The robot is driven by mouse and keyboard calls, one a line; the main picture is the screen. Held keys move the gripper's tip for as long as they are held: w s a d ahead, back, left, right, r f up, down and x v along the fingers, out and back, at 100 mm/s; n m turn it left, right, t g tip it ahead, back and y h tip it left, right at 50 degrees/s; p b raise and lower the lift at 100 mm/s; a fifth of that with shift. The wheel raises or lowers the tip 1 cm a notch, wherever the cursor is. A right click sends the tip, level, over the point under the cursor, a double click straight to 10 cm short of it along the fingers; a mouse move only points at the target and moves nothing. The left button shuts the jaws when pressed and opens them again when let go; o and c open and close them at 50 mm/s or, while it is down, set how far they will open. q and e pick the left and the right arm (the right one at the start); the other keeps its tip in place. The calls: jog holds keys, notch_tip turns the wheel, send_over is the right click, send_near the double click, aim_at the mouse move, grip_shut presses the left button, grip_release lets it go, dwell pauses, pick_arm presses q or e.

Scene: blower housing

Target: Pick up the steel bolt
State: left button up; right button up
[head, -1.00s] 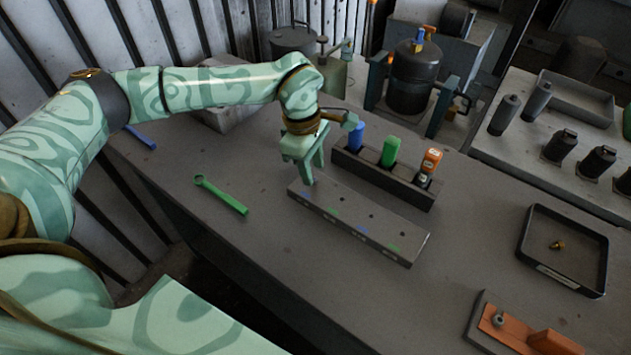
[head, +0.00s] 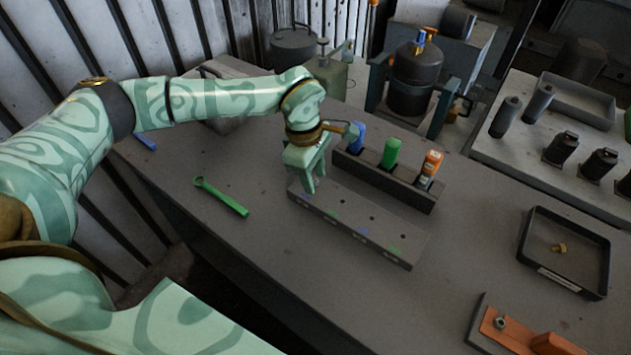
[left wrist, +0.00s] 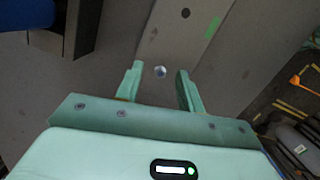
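The steel bolt (left wrist: 160,71) shows in the left wrist view as a small silver head at one end of the grey holed block (left wrist: 196,40). My left gripper (left wrist: 160,69) is open, with one finger on each side of the bolt and a visible gap to each. In the head view my left gripper (head: 313,190) points down over the far left end of the grey block (head: 375,232). The bolt is hidden there by the fingers. My right gripper is in neither view.
A dark rack (head: 385,178) with blue, green and orange-capped items stands close behind the block. A green wrench (head: 222,197) lies to the left. A black tray (head: 563,270) with a small brass piece (head: 559,248) and an orange fixture (head: 545,343) are at right.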

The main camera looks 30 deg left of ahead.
pick_arm(q)
jog(key=c, duration=0.8)
jog(key=shift+r, duration=0.15)
notch_tip(320, 180, up, 4)
jog(key=shift+s+a+r+p, duration=0.1)
jog(key=shift+a+p, duration=0.05)
jog(key=shift+p, duration=0.35)
jog(key=s+a+r, duration=0.1)
jog(key=s+r, duration=0.2)
jog(key=s, duration=0.1)
jog(key=s+a+r+p, duration=0.1)
jog(key=s+a+r, duration=0.1)
jog(key=s+r, duration=0.1)
jog(key=s+a+r+p, duration=0.1)
jog(key=s+a+r, duration=0.1)
jog(key=s, duration=0.3)
jog(key=shift+s+r, duration=0.4)
jog(key=shift+r, duration=0.1)
